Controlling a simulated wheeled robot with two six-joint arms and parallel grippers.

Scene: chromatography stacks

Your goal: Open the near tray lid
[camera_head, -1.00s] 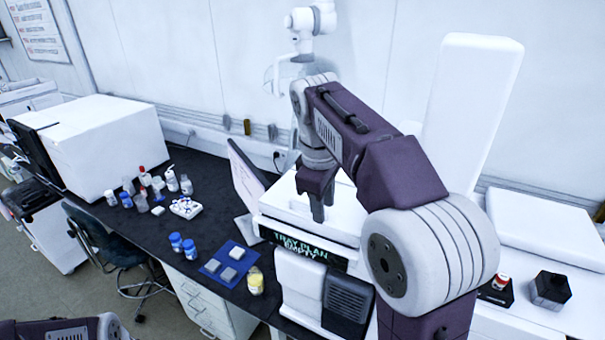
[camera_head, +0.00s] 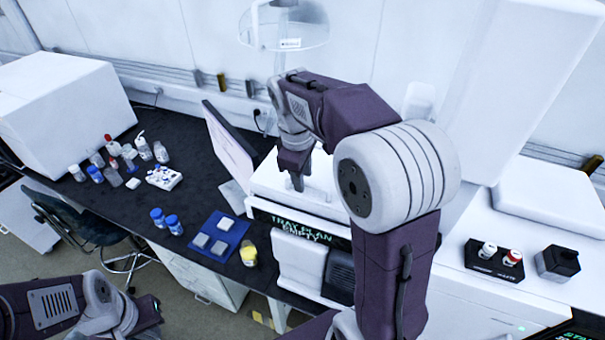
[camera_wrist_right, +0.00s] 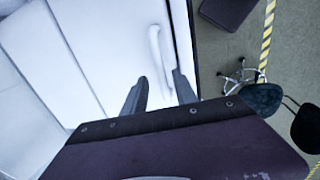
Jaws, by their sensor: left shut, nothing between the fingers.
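A white instrument (camera_head: 268,183) stands on the bench. Its front display (camera_head: 300,229) reads "TRAY PLAN EMPTY". In the head view my right gripper (camera_head: 297,184) points down over its white top. In the right wrist view a white lid-like panel (camera_wrist_right: 105,45) carries a raised white bar handle (camera_wrist_right: 157,45). My right gripper (camera_wrist_right: 160,88) is open there, its fingers apart with the handle's lower end between or just beyond them; contact is unclear. My left gripper (camera_head: 150,312) is low at the left, shut and empty, its fingers hard to make out.
Left of the instrument are a tilted monitor (camera_head: 228,145), a blue mat (camera_head: 217,238) with grey blocks, a yellow-filled vial (camera_head: 248,254) and several bottles. At right are a black vial holder (camera_head: 494,262) and a black box (camera_head: 557,263). A chair (camera_head: 75,222) stands before the bench.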

